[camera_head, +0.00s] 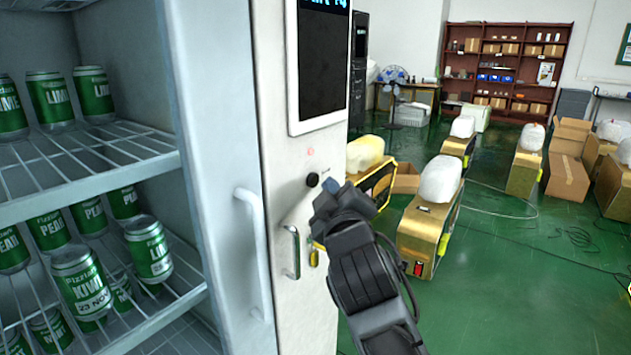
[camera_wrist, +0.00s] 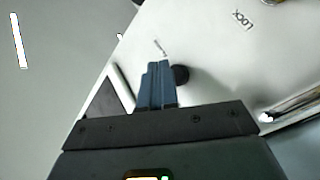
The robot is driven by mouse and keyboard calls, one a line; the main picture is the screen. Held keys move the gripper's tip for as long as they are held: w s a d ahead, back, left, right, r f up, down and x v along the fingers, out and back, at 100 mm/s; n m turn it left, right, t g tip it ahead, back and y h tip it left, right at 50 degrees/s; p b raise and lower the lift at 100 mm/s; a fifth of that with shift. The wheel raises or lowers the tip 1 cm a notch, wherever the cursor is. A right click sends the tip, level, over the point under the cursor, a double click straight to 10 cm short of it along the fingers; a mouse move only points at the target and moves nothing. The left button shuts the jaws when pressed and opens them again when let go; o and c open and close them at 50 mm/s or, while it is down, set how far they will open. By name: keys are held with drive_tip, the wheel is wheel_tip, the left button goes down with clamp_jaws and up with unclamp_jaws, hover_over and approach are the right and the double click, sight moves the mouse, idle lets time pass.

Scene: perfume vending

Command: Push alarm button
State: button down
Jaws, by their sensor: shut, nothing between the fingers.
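A round black button (camera_head: 312,179) sits on the white front panel (camera_head: 284,160) of the vending machine, below the screen. No readable label in view confirms that it is the alarm button. A small faint red spot (camera_head: 310,151) shows above it. My gripper (camera_head: 325,194) is at the panel, just right of and below the black button. In the wrist view my gripper's blue-grey fingers (camera_wrist: 158,66) are together and empty. The black button (camera_wrist: 181,74) shows right beside the tips, partly hidden by them. I cannot tell whether they touch it.
A metal handle (camera_head: 291,252) and a yellow item (camera_head: 314,258) are below the button. At left, a door handle (camera_head: 254,235) and shelves of green cans (camera_head: 84,280). Boxes (camera_head: 425,225) stand on the floor at right.

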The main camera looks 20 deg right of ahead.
drive_tip(key=shift+w, duration=0.1)
drive_tip(key=shift+w+a, duration=0.25)
drive_tip(key=shift+w+a+b, duration=0.25)
drive_tip(key=shift+w+b, duration=0.05)
idle(0.8)
idle(0.4)
drive_tip(key=shift+s+d+p, duration=0.45)
drive_tip(key=shift+s+d, duration=0.05)
drive_tip(key=shift+s, duration=0.15)
drive_tip(key=shift+s+d+p, duration=0.7)
drive_tip(key=shift+s+d, duration=0.05)
drive_tip(key=shift+s, duration=0.3)
drive_tip(key=shift+s+d+p, duration=0.65)
drive_tip(key=shift+s+d, duration=0.1)
drive_tip(key=shift+s, duration=0.25)
